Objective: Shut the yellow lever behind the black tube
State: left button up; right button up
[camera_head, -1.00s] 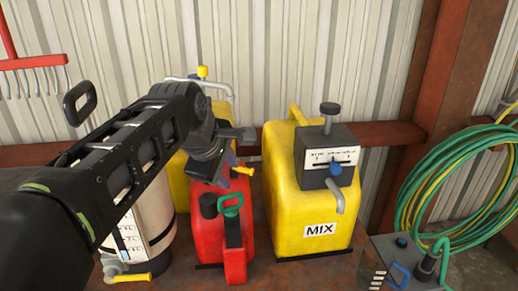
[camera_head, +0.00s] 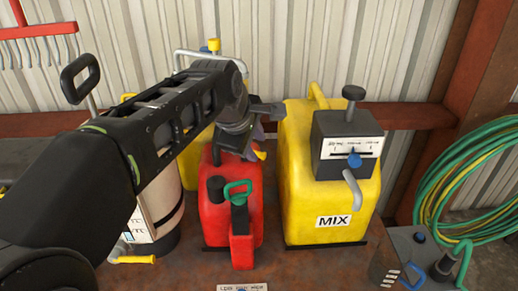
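A small yellow lever (camera_head: 261,155) shows just beyond my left gripper (camera_head: 250,132), behind the red can. Most of it is hidden by the gripper, so I cannot tell its angle or whether they touch. My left arm reaches in from the left, over the white tank. The gripper's fingers are dark and seen from behind; their gap is not clear. Another yellow lever (camera_head: 137,260) sticks out sideways at the foot of the white tank (camera_head: 165,205). I cannot make out for sure which part is the black tube. My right gripper is out of view.
A red can (camera_head: 215,225) with a black cap and green handle stands below the gripper. A yellow MIX container (camera_head: 300,200) with a grey box stands to its right. A green hose coil (camera_head: 435,190) hangs at right.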

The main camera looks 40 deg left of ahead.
aim_at(261, 154)
pick_arm(q)
jog(key=shift+p+x, duration=0.35)
jog(key=shift+x, duration=2)
jog(key=shift+c, duration=0.4)
grip_shut()
